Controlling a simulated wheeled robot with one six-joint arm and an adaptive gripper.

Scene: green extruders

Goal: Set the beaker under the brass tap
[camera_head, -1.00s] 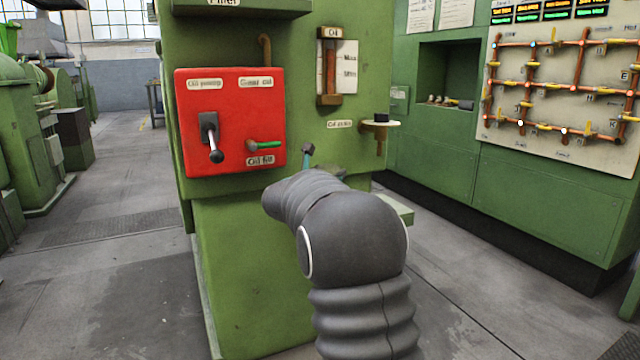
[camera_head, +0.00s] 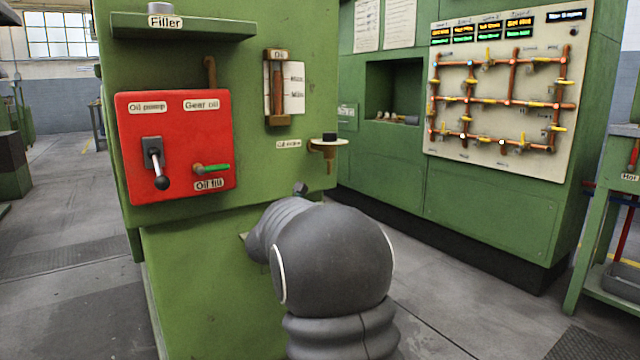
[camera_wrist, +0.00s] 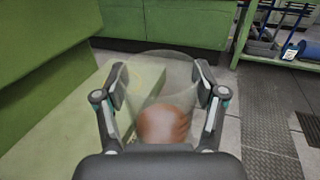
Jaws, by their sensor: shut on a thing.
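My gripper (camera_wrist: 160,88) is shut on a clear glass beaker (camera_wrist: 158,70), one finger on each side of it in the wrist view. A brownish round patch shows in or through the beaker's lower part; I cannot tell which. In the head view my grey arm hides the beaker and nearly all of the gripper. A brass tap (camera_head: 328,152) with a black top and a short downward spout sticks out of the green machine, above and right of my wrist. The beaker's place relative to the spout is hidden.
A green ledge (camera_wrist: 70,135) lies left of and below the beaker. The green machine carries a red panel (camera_head: 178,185) with a black lever and a green-handled valve. A green stand (camera_head: 610,215) is at far right. Grey floor is open right of the machine.

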